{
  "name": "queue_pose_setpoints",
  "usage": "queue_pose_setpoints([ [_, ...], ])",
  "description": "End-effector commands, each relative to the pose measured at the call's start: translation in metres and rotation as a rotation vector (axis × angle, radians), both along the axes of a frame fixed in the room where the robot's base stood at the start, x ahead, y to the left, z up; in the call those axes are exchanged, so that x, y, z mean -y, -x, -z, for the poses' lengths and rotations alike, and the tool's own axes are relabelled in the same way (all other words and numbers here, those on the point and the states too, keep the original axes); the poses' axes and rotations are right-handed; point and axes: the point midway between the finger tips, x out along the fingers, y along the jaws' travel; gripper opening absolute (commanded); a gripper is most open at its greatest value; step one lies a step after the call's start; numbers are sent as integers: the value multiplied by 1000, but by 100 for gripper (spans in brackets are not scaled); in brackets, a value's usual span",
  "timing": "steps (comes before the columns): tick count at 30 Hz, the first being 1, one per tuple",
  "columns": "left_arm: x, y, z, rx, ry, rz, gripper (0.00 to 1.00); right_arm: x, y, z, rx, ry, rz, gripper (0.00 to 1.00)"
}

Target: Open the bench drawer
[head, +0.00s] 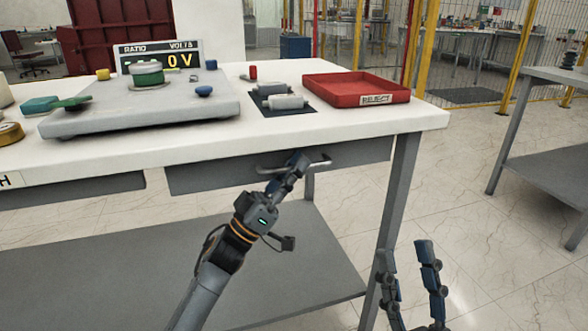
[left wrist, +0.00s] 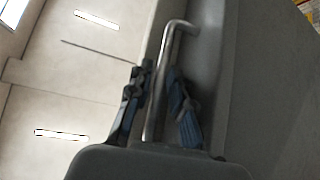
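The bench drawer (head: 220,174) is a grey front under the white tabletop, with a light metal bar handle (head: 318,163). No open gap shows above the drawer front. My left gripper (head: 299,160) is at the handle, its fingers close together. In the left wrist view, the handle bar (left wrist: 177,35) runs between the two fingers of my left gripper (left wrist: 160,72), with the drawer front beside it. The fingertips close in on the bar from both sides, though exact contact is hard to see. My right gripper (head: 408,258) is open and empty at the lower right, beside the bench leg.
On the white bench top (head: 270,138) stand a grey tester platform (head: 105,118), a voltage display (head: 157,56), a red reject tray (head: 350,88) and grey cylinders on a dark mat (head: 285,102). A grey lower shelf (head: 285,270) lies beneath.

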Motion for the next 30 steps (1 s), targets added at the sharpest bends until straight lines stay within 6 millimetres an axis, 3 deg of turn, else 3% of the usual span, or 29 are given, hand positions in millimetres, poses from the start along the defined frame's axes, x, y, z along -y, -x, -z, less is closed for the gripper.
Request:
queue_pose_setpoints([
  [5,0,0,0,0,0,0,21,0,0,0,0,0,0,40],
  [9,0,0,0,0,0,0,0,0,0,0,0,0,0,40],
  [21,0,1,0,-1,-1,0,0,-1,-2,0,-11,3,0,40],
  [26,2,8,-1,-2,-1,0,0,-2,-20,15,-140,42,9,40],
  [30,5,18,-2,-3,-1,0,0,-4,-40,41,-330,96,18,40],
])
